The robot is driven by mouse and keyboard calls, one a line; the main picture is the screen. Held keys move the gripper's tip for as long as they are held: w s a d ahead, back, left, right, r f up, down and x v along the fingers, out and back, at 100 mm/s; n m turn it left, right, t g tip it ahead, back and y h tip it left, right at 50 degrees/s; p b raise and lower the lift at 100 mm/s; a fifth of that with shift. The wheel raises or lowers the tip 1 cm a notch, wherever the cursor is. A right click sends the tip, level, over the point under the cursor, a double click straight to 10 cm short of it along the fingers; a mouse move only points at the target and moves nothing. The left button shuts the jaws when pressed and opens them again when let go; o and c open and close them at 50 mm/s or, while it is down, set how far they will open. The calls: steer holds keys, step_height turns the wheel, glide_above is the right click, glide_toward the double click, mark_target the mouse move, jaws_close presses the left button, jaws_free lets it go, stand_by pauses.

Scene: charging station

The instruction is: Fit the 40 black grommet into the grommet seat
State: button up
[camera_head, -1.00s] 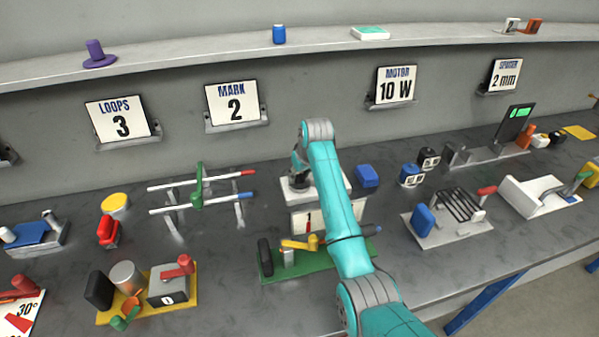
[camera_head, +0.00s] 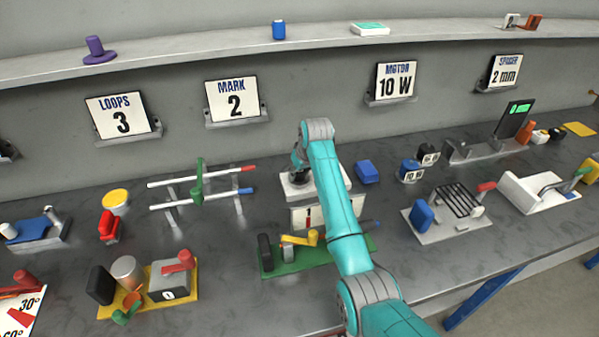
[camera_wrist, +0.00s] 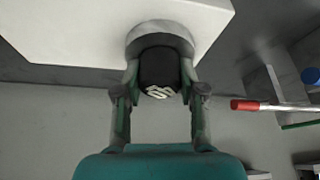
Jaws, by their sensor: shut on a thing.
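My gripper (camera_wrist: 160,84) is shut on the black grommet (camera_wrist: 158,68), which carries a pale marking on its near face that I cannot read surely. The grommet's far end meets a grey round ring (camera_wrist: 160,30) on a white block, which looks like the grommet seat. The fingers flank the grommet on both sides. Whether it is pressed fully in cannot be told.
A blue block (camera_head: 367,171) stands right of the white block. A rail frame with red and blue ends (camera_head: 247,169) stands to the left. A green-based fixture with a yellow crank (camera_head: 285,268) lies in front, partly behind my arm. Several fixtures crowd the bench at right.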

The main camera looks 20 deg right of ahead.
steer(key=o, duration=1.1)
steer(key=shift+s+f, duration=0.15)
steer(key=shift+f, duration=0.7)
steer(key=shift+r, duration=0.2)
steer(key=shift+d+r, duration=0.1)
steer(key=shift+r, duration=0.1)
steer(key=v, duration=1.1)
steer(key=shift+s+r, duration=0.1)
steer(key=shift+r, duration=0.2)
